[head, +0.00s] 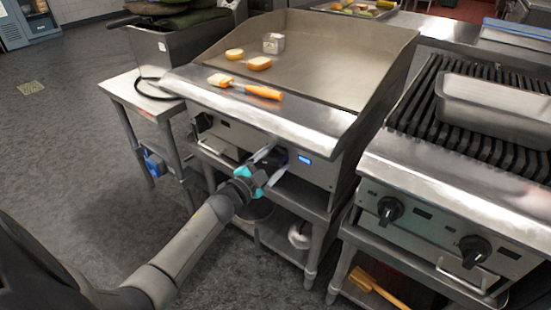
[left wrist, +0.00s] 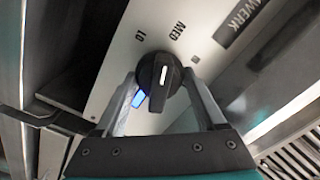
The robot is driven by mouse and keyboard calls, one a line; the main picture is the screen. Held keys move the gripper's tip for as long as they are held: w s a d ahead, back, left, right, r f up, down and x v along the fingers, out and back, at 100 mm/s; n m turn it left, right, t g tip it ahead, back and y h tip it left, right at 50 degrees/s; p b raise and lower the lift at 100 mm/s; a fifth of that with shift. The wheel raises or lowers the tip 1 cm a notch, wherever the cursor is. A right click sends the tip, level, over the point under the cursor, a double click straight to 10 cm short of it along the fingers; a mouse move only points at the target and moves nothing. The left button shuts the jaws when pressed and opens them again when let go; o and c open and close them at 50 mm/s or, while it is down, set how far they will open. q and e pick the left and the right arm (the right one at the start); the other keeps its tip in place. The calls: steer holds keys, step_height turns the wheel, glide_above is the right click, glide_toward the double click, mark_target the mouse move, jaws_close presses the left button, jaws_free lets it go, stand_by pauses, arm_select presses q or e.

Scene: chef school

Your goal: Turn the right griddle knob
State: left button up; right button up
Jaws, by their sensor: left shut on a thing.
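The griddle (head: 330,62) stands in the middle of the head view, with its front panel facing me. Its right knob is black and mostly hidden by my left gripper (head: 270,162) in the head view. In the left wrist view the right knob (left wrist: 158,82) shows clearly, with a white pointer line and the marks LO and MED on the panel near it. My left gripper's fingers lie on both sides of the knob and are shut on it. A lit blue display (head: 304,159) is just right of the knob. My right gripper is not in view.
The griddle's left knob (head: 203,122) is further left on the panel. A spatula with an orange handle (head: 262,91) and bread pieces (head: 259,63) lie on top. A grill (head: 482,119) with black knobs and a metal pan (head: 495,105) stands at right. Open floor (head: 75,150) is at left.

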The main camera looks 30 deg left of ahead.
arm_select(q)
steer(key=shift+m, duration=0.6)
steer(key=shift+f+m, duration=0.1)
steer(key=shift+m, duration=0.4)
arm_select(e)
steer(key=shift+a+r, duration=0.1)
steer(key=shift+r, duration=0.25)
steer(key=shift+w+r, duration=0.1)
arm_select(q)
steer(key=o, duration=1.1)
steer(key=shift+c, duration=0.2)
steer(key=shift+s, duration=0.15)
steer(key=shift+s, duration=0.35)
steer(key=s+a+p, duration=0.1)
steer(key=s+p, duration=0.2)
steer(key=s, duration=1.1)
steer(key=shift+s+p, duration=0.15)
steer(key=shift+p, duration=0.25)
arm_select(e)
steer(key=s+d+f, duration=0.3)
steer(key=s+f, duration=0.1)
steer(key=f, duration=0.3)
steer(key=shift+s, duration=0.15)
